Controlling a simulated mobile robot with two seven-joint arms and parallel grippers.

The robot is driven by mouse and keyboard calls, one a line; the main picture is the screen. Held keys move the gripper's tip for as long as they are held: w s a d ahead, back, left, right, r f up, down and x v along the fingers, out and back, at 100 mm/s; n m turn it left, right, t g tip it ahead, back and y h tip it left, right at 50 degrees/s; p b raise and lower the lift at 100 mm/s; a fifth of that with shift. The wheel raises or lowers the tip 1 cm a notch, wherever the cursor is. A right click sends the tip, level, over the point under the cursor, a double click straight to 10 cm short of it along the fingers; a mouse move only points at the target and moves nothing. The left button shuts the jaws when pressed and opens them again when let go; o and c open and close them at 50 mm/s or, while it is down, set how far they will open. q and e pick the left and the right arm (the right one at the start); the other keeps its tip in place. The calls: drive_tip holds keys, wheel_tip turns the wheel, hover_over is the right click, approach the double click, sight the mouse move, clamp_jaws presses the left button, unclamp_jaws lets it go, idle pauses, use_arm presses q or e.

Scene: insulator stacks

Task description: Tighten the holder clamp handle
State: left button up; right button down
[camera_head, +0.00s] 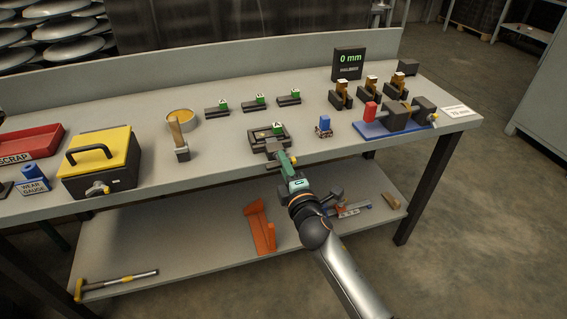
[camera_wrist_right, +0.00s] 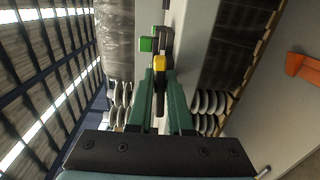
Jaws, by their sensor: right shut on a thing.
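A dark holder (camera_head: 262,134) with a green piece on it sits near the front edge of the bench, in the middle of the head view. My right gripper (camera_head: 272,151) reaches its front side from below right. In the right wrist view, the green fingers (camera_wrist_right: 160,75) are shut on a clamp handle (camera_wrist_right: 160,63) with a yellow end and a black bar. Part of the holder with its green piece (camera_wrist_right: 147,44) shows just beyond the fingertips. In the head view the gripper mostly hides the handle, so its turn angle cannot be told. My left gripper is not in view.
Several similar dark holders (camera_head: 254,103) stand behind. A yellow-lidded box (camera_head: 103,164) and red scrap tray (camera_head: 28,143) stand left; a blue-based fixture (camera_head: 378,129) and 0 mm display (camera_head: 348,63) stand right. An orange part (camera_head: 260,229) lies on the lower shelf.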

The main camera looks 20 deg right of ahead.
idle(0.8)
drive_tip(key=c, duration=0.9)
unclamp_jaws()
drive_tip(key=s, duration=1.2)
drive_tip(key=shift+s, duration=0.3)
